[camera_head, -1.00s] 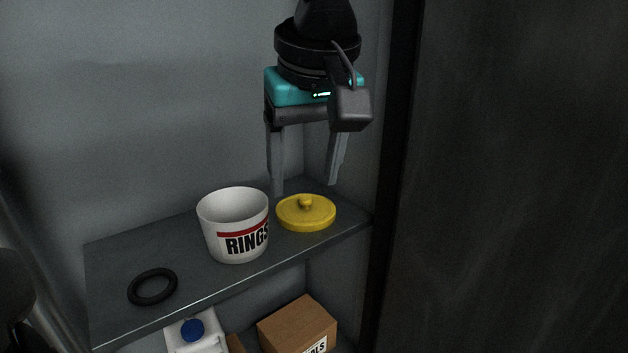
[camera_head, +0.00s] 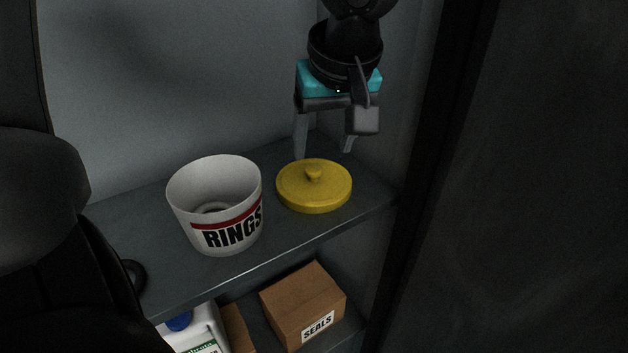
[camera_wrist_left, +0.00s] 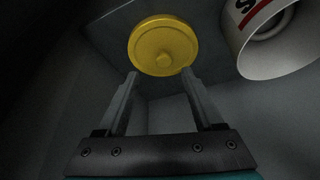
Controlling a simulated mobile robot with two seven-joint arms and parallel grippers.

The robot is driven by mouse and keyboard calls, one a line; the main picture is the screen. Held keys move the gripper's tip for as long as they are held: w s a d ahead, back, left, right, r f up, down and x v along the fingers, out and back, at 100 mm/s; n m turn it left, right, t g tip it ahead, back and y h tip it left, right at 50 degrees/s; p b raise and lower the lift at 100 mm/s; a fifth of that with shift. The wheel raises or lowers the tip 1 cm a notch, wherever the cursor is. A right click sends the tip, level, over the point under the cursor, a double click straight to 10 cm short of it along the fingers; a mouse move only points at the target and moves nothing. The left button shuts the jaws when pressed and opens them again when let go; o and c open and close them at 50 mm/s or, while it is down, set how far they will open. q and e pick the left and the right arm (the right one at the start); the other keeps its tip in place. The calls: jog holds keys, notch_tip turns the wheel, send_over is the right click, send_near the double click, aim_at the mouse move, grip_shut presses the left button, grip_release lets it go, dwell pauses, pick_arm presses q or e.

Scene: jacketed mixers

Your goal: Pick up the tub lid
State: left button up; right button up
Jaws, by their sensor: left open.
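The yellow round tub lid (camera_head: 314,190) with a small knob lies flat on the shelf, to the right of the white tub (camera_head: 218,210) marked RINGS. My left gripper (camera_head: 324,153) is open and empty, fingers pointing down, just behind and above the lid. In the left wrist view the lid (camera_wrist_left: 162,46) shows just beyond the spread fingertips (camera_wrist_left: 160,74); I cannot tell if they touch it. The white tub (camera_wrist_left: 280,40) is at the upper right there. My right gripper is not in view.
The grey shelf (camera_head: 290,232) has a front edge and a wall behind. A black ring (camera_head: 134,274) lies partly hidden at left. Below stand a cardboard box (camera_head: 302,303) marked SEALS and a white container (camera_head: 197,331) with a blue cap. A dark panel fills the right.

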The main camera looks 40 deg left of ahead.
aim_at(315, 170)
pick_arm(q)
jog(key=shift+s+a+p+x, duration=0.1)
jog(key=shift+p+x, duration=0.05)
jog(key=shift+x, duration=1.4)
jog(key=shift+s+a+p+x, duration=0.1)
jog(key=shift+s+p+x, duration=0.05)
jog(key=shift+x, duration=1.4)
jog(key=shift+r, duration=0.1)
grip_shut()
